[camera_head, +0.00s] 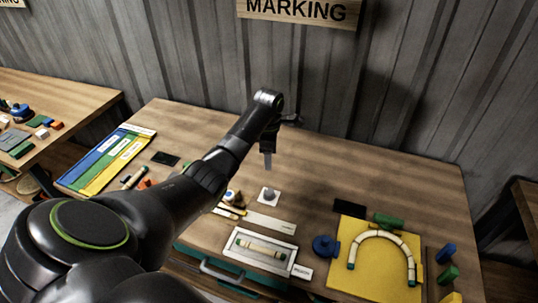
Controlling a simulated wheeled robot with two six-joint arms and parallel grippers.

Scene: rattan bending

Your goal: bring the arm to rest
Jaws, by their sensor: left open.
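My left arm reaches in from the left, over the middle of the wooden workbench (330,157). My left gripper (268,165) points down above the bench, over a small white square with a grey round piece (269,195) on it. It is open, and I see nothing held in it. The fingers are small and dark in this view. My right gripper is not in view.
A yellow board (343,271) with a bent rattan arch (384,236) lies at the right. A white tray (240,258) holds a straight piece. Coloured strips (105,160) lie at the left. Blue and green blocks stand near the right edge. The back right of the bench is clear.

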